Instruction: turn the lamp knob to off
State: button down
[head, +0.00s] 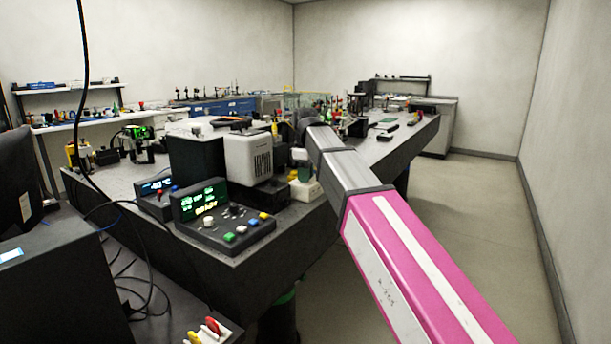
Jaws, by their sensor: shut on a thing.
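The lamp knob cannot be told for certain in this view. A dark control box (222,240) with a lit green display stands at the near edge of the bench. It carries a pale round knob (208,221), small dark controls, and green, blue and yellow buttons. Behind it to the left is a second, smaller box (156,201) with a blue display and a red-topped control. My arm reaches from the lower right over the bench, past the right side of a white vented housing (249,157). My gripper cannot be made out beyond the arm's far end.
The dark bench (257,266) runs away to the back right, crowded with instruments. A black box (197,160) stands beside the white housing. Cables hang at the left near a dark monitor (20,180). The floor (470,220) on the right is clear.

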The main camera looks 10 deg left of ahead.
jog(key=shift+n, duration=0.3)
jog(key=c, duration=1)
grip_release()
jog(key=shift+r, duration=0.1)
notch_tip(320, 180, up, 11)
jog(key=shift+f, duration=0.15)
